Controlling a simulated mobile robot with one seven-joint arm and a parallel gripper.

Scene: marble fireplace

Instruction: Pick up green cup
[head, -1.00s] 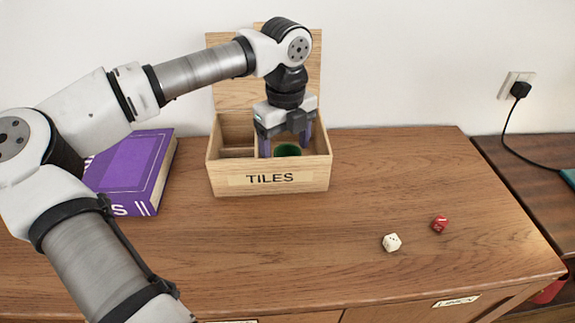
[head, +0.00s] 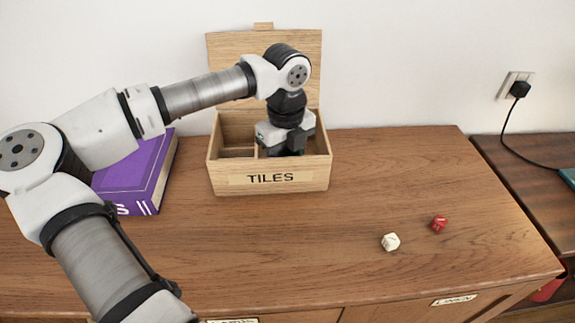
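The green cup is not visible now; the front wall of the wooden box and my gripper hide the place where it showed a second ago. The open wooden box (head: 222,182), labelled TILES, stands at the back of the dresser top with its lid raised behind it. My gripper (head: 288,150) is lowered into the right compartment of the box. Its fingers are hidden behind the front wall, so I cannot tell whether they are open or shut, or whether they touch the cup.
A purple book (head: 138,177) lies left of the box, partly behind my arm. A white die (head: 390,242) and a red die (head: 440,223) lie at the front right. The dresser top (head: 400,170) right of the box is clear. A black plug and cable (head: 519,90) are at far right.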

